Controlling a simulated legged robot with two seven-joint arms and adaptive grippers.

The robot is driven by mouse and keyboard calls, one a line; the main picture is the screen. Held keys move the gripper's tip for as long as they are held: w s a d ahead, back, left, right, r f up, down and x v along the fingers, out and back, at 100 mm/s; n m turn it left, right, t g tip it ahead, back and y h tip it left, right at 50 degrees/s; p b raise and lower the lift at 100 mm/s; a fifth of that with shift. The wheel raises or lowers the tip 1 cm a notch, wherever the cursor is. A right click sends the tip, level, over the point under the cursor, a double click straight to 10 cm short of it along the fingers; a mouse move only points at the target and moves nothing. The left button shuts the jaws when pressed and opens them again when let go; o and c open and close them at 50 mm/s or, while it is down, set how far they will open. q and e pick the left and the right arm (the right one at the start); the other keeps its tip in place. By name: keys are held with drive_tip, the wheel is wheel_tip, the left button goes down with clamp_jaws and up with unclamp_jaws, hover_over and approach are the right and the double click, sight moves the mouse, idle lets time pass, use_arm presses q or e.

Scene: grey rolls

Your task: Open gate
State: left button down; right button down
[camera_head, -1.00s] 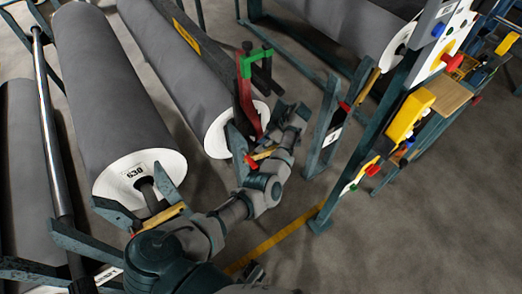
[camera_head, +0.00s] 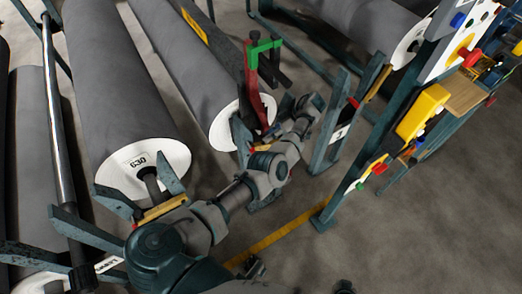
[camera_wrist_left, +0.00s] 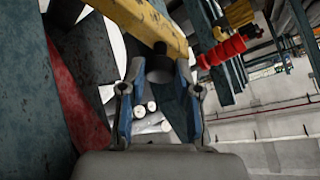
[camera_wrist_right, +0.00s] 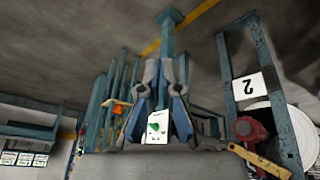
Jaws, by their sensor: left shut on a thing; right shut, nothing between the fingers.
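In the head view, my left arm reaches across to my left gripper (camera_head: 272,130), beside the white end of the second grey roll (camera_head: 228,124) and a red upright (camera_head: 257,90) with a green top. The gate there is a blue-grey frame, partly hidden by my arm. In the left wrist view, my left gripper (camera_wrist_left: 158,68) is shut on a dark round handle under a yellow bar (camera_wrist_left: 143,20); a red plank (camera_wrist_left: 80,110) stands at left.
Roll 630 (camera_head: 141,168) has its own yellow bar (camera_head: 160,209) near my arm. A rack with yellow and red fittings (camera_head: 422,112) stands at right. A post labelled 2 (camera_wrist_right: 247,87) is right of my right gripper. Floor at lower right (camera_head: 410,230) is clear.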

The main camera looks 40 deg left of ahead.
drive_tip(key=w+a+r+n+t+y, duration=0.1)
drive_tip(key=w+a+r+n+t, duration=0.25)
drive_tip(key=w+a, duration=0.4)
drive_tip(key=w+a+r+n+t+y, duration=0.2)
drive_tip(key=w+a+r+n, duration=0.2)
drive_tip(key=w+a, duration=0.4)
drive_tip(key=w+a+r+n+t+y, duration=0.1)
drive_tip(key=a+r+n+y, duration=0.3)
drive_tip(key=a, duration=0.4)
drive_tip(key=w+a+r+n+t+y, duration=0.2)
drive_tip(key=a+r+n, duration=0.2)
drive_tip(key=a+n, duration=0.3)
drive_tip(key=s+a+n+g+y, duration=0.3)
drive_tip(key=a+n+g+y, duration=0.2)
drive_tip(key=a+n, duration=0.7)
wheel_tip(320, 180, down, 6)
drive_tip(key=d+n+g, duration=0.1)
drive_tip(key=n+g, duration=0.4)
drive_tip(key=n, duration=0.6)
drive_tip(key=w+a, duration=0.4)
drive_tip(key=a, duration=0.4)
drive_tip(key=shift+w+r+h, duration=0.2)
drive_tip(key=shift+r+h, duration=0.1)
drive_tip(key=shift+a, duration=0.1)
